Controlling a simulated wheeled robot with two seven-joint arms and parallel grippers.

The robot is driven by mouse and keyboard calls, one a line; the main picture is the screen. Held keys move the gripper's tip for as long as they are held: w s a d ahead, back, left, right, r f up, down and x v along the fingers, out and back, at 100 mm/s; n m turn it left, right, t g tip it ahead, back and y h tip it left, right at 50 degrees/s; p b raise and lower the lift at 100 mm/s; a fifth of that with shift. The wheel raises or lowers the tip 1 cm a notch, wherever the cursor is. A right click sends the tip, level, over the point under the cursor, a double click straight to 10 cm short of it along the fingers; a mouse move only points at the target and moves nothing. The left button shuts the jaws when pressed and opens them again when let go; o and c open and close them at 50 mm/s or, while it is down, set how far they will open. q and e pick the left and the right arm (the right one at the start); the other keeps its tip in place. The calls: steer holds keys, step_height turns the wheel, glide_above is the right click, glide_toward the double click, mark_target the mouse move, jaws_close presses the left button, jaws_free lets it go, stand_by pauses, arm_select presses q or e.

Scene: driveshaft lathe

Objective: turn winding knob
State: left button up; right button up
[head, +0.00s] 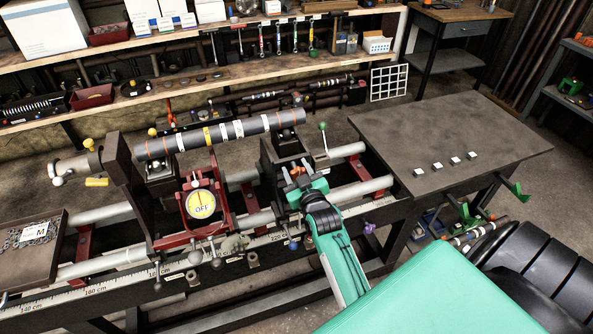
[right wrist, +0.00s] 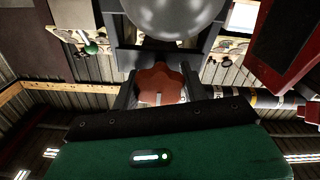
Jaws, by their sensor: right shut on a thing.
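The winding knob (right wrist: 160,85) is a reddish-brown, star-shaped knob in the right wrist view. It sits between the two dark fingers of my right gripper (right wrist: 158,78), which is shut on it. A long grey shaft (head: 222,134) with white, yellow and orange bands lies across the supports. My left gripper is not in view.
Pale rails (head: 345,152) run along the bench. A brown table (head: 450,135) with several small white blocks is at right. A tray of metal parts (head: 35,240) is at left.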

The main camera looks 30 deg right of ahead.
steer(key=shift+a+f+m, duration=0.1)
steer(key=shift+a+m, duration=0.1)
steer(key=shift+m, duration=0.2)
steer(key=m+p, duration=0.1)
steer(key=m, duration=0.1)
steer(key=shift+m, duration=0.4)
steer(key=shift+f+m+p, duration=0.15)
steer(key=shift+m+p, duration=0.4)
steer(key=shift+m, duration=0.85)
steer(key=shift+f, duration=0.1)
steer(key=o, duration=0.8)
steer(key=shift+o, duration=1)
steer(key=shift+a, duration=0.15)
steer(key=shift+w+a, duration=0.1)
steer(key=shift+r, duration=0.2)
